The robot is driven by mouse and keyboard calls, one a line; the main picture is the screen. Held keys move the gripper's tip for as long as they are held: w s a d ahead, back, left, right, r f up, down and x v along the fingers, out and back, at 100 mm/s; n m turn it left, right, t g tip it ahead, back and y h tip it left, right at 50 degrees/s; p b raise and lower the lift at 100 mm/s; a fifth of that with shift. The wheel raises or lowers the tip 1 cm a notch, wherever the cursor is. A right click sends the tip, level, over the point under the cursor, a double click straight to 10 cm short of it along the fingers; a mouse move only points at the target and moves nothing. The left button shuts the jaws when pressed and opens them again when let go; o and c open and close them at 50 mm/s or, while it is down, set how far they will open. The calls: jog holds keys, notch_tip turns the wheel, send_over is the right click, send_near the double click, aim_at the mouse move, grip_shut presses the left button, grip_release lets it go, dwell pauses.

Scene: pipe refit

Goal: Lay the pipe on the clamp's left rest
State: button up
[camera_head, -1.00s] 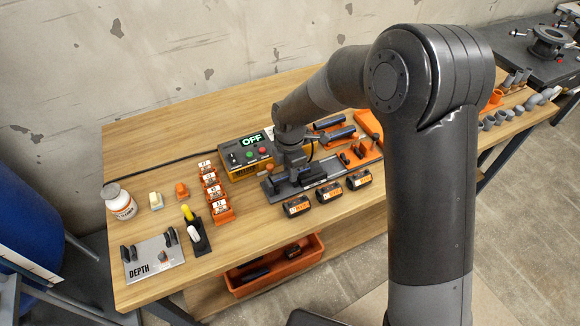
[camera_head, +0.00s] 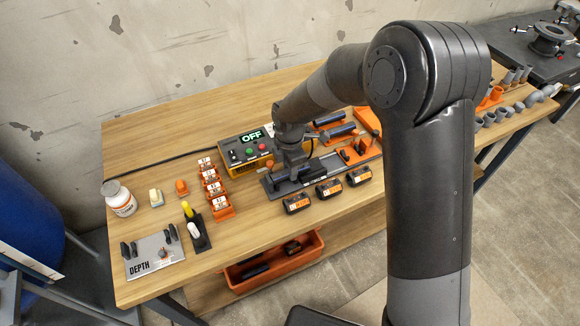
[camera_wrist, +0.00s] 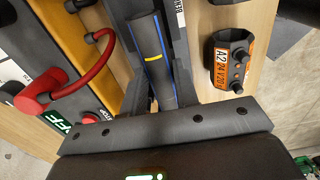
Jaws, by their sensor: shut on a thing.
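My gripper (camera_wrist: 160,88) is shut on a dark grey pipe (camera_wrist: 148,40) with a blue stripe and a yellow band, which runs lengthwise between the fingers in the wrist view. In the head view my gripper (camera_head: 291,168) is low over the left part of the clamp's long dark base (camera_head: 328,165). The orange clamp part (camera_head: 352,153) stands toward the base's right end. My gripper and wrist hide much of the base's left part, so I cannot tell whether the pipe touches the left rest.
The control box (camera_head: 245,152) reading OFF stands close behind the gripper; a red looped part (camera_wrist: 45,92) shows beside it. Three black-orange battery packs (camera_head: 329,189) line the front. Orange holders with blue-striped pipes (camera_head: 340,131) lie behind. Orange labelled blocks (camera_head: 220,208) stand left.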

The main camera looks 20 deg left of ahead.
jog(key=shift+f, duration=0.1)
jog(key=o, duration=1.1)
jog(key=shift+o, duration=0.2)
jog(key=shift+r, duration=3.75)
